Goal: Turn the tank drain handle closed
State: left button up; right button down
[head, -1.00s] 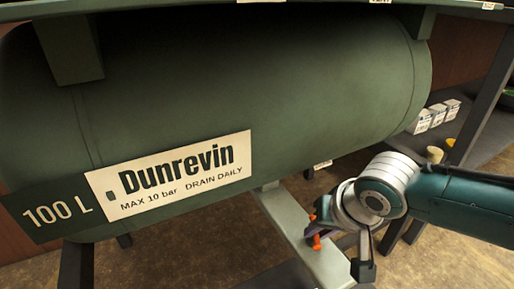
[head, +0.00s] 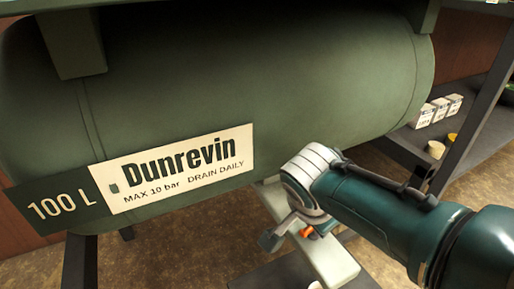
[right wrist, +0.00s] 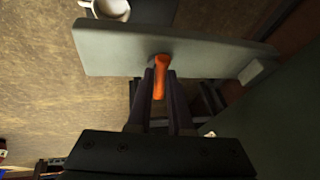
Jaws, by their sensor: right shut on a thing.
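The dark green tank (head: 250,85) fills most of the head view, with a cream Dunrevin label on its front. The orange drain handle (head: 307,231) is below the tank, mostly covered by my right wrist and gripper. In the right wrist view the orange handle (right wrist: 159,78) lies between the two dark fingers of my right gripper (right wrist: 160,90), against a pale grey beam. The gripper is shut on the handle. The valve body behind the handle is hidden. My left gripper is not in view.
The pale beam (head: 336,262) runs beneath the tank. Dark frame legs (head: 80,262) stand on the brown floor. Small white boxes (head: 440,110) sit on a shelf at the right. A white mug (right wrist: 110,8) shows at the top of the right wrist view.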

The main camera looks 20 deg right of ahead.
jog(key=shift+f+m+b, duration=0.2)
jog(key=shift+m+b, duration=0.15)
jog(key=shift+m, duration=0.35)
jog(key=shift+g, duration=0.3)
jog(key=c, duration=0.8)
grip_release()
jog(key=shift+r, duration=0.15)
jog(key=shift+c, duration=0.2)
jog(key=p+v, duration=0.7)
jog(key=v, duration=0.3)
jog(key=shift+a, duration=0.1)
